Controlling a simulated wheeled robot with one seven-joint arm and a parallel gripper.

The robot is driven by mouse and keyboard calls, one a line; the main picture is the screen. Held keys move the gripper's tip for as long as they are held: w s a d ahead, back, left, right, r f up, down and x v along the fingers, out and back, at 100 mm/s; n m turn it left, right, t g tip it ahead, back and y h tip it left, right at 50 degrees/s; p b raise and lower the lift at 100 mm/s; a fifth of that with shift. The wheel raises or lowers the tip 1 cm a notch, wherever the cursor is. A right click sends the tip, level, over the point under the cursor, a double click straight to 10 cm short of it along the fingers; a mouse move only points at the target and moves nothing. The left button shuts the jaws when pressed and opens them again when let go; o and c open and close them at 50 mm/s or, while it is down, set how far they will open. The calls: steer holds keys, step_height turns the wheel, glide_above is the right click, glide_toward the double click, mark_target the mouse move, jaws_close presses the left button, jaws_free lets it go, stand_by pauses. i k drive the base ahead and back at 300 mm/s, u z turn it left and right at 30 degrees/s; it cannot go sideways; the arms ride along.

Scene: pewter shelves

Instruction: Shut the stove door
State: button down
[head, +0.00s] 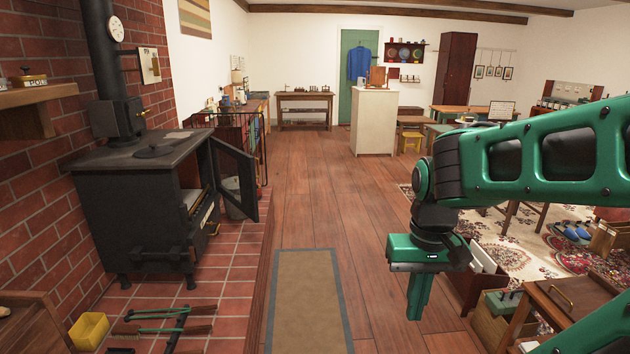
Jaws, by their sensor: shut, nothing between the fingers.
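The black stove (140,205) stands on the raised brick hearth at the left, against the brick wall. Its door (235,175) is open and swung out to the right, with a framed panel. The dark firebox opening shows at the stove's right side, partly hidden by the stove's body. My gripper (416,305) hangs down at the right of the middle, shut and empty. It is well to the right of the stove door, with the runner mat and floor between them, touching nothing.
A bucket (236,200) stands behind the door. A brown mat (307,300) lies beside the hearth edge. Crates (490,325) stand right of my gripper. The middle floor is clear.

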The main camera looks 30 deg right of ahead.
mark_target(248, 203)
steer(key=z, duration=1.1)
steer(key=i, duration=2.15)
steer(key=u, duration=2.45)
